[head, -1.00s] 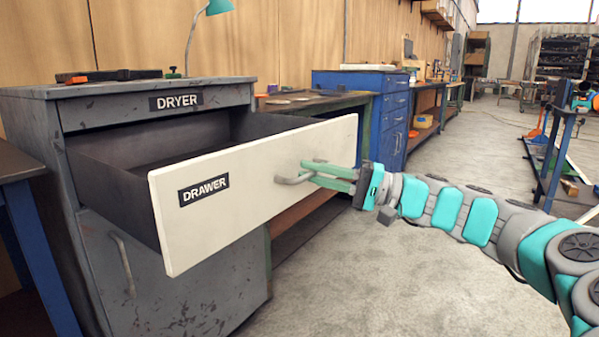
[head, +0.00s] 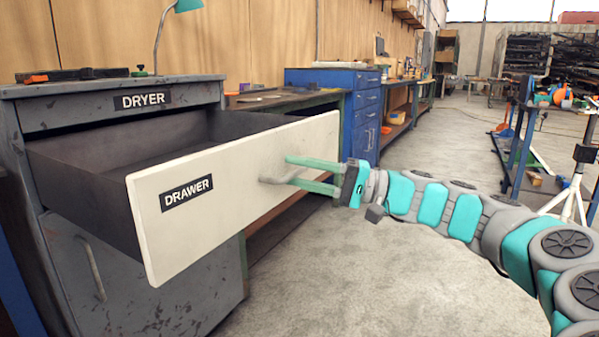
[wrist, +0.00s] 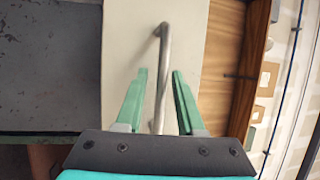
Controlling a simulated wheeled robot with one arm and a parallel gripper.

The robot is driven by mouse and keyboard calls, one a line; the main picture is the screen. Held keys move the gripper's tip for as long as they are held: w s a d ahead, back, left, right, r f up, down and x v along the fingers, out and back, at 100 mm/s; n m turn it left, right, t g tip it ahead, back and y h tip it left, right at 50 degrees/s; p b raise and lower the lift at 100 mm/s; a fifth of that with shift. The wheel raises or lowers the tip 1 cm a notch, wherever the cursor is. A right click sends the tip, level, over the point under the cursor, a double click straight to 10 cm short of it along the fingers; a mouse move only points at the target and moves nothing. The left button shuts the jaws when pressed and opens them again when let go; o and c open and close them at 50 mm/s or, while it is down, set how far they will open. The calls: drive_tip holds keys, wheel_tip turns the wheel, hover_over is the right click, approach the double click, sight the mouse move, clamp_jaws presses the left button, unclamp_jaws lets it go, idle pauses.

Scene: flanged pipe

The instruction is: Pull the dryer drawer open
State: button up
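The grey dryer (head: 150,300) stands at the left with its label on top. Its drawer (head: 240,180) is pulled well out, its cream front facing me and its dark empty inside showing. The grey bar handle (head: 270,180) is on the right half of the front. My gripper (head: 289,170) is at the handle, one finger above and one below it. In the wrist view the handle (wrist: 163,50) runs between the two green fingers (wrist: 160,72), which stand apart with gaps beside the bar. The gripper looks open around the handle, not clamped on it.
A lower door with its own handle (head: 92,268) is under the drawer. A workbench (head: 275,103) and a blue cabinet (head: 366,110) stand behind. A white tripod stand (head: 575,185) is at the right.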

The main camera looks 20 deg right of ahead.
drive_tip(key=shift+o, duration=0.3)
drive_tip(key=shift+s+d, duration=0.1)
drive_tip(key=shift+d, duration=0.15)
drive_tip(key=v, duration=0.7)
drive_tip(key=shift+s+d, duration=0.1)
